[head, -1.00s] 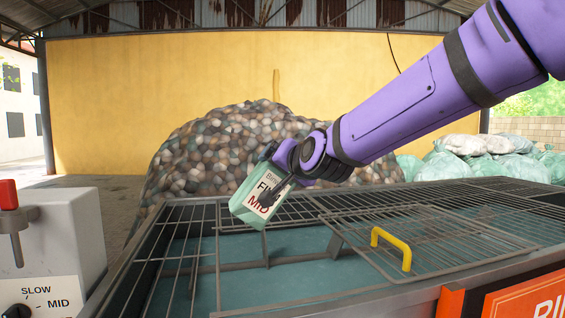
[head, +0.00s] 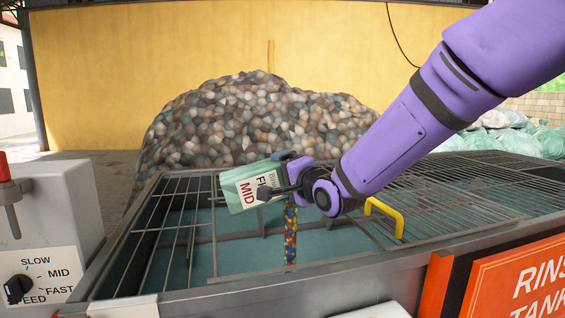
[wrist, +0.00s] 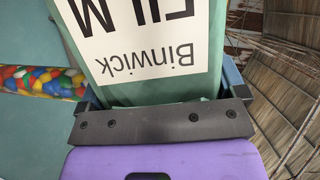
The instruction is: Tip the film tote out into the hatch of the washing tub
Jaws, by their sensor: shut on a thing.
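A stream of multicoloured pieces (head: 290,238) falls from the tote's right end towards the open hatch (head: 255,262) in the tub's grid. The stream also crosses the left of the wrist view (wrist: 40,80). The tote's inside is hidden.
A grey control box (head: 45,225) with a speed knob stands at the left. An orange rinse tank sign (head: 520,285) is at the front right. A large pile (head: 250,120) lies behind.

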